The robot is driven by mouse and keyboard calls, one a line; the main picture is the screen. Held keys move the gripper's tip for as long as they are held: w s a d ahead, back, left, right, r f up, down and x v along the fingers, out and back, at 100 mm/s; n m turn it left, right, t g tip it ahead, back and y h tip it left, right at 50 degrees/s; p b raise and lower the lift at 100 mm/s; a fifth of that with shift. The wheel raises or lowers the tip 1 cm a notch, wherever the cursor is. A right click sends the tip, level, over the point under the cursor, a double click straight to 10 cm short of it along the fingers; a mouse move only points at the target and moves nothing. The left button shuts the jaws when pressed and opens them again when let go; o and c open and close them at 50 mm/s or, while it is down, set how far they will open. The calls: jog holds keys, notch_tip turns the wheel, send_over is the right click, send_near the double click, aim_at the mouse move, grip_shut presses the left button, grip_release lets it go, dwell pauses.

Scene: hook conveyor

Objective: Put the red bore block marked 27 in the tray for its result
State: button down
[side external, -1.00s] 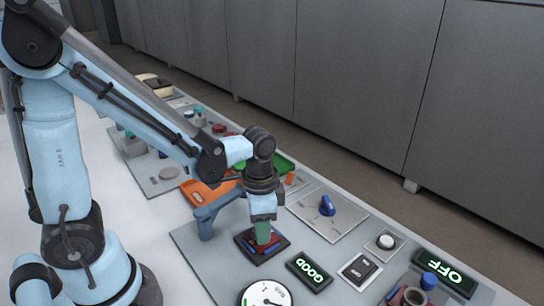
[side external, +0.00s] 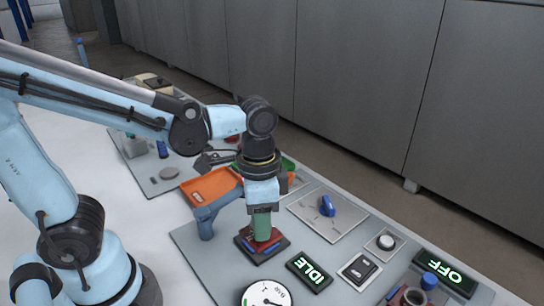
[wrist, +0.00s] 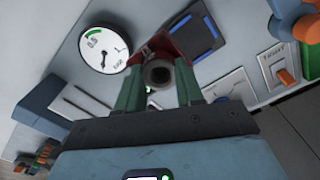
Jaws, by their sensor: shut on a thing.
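My gripper (side external: 262,230) is shut on the red bore block (side external: 266,238), just above the dark blue-edged pad (side external: 275,252) on the grey board. In the wrist view the green fingers (wrist: 157,88) hold the red block (wrist: 162,43), and its round grey bore faces the camera. The pad (wrist: 195,33) lies behind it. I cannot read the mark 27. The display (side external: 309,271) reads IDLE. An orange tray (side external: 209,187) and a green tray (side external: 287,163), partly hidden by my arm, lie behind the gripper.
A blue bracket (side external: 206,222) stands left of the pad. A round dial (side external: 265,295) lies in front. A blue knob (side external: 327,206), a rocker switch (side external: 360,270) and an OFF display (side external: 445,272) are to the right.

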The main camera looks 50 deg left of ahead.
jog(key=s+d+r, duration=0.3)
jog(key=d, duration=0.1)
jog(key=w+a+r+n, duration=0.1)
jog(key=w+a+n, duration=0.3)
jog(key=w, duration=0.5)
jog(key=w+a+r+n, duration=0.1)
jog(key=w+a, duration=0.5)
jog(key=w, duration=0.3)
jog(key=w+a+f+n, duration=0.2)
jog(key=w+a, duration=0.1)
jog(key=a, duration=0.4)
jog(key=w+a+f+n, duration=0.1)
jog(key=w+a+f, duration=0.15)
jog(key=a, duration=0.55)
jog(key=w+a+f+n, duration=0.2)
jog(key=w+a+f, duration=0.1)
jog(key=a, duration=0.4)
jog(key=shift+s+d+f, duration=0.1)
jog(key=shift+s+f, duration=0.05)
jog(key=shift+f, duration=1.2)
jog(key=shift+s+f, duration=0.1)
jog(key=shift+f, duration=1.25)
jog(key=shift+f, duration=0.5)
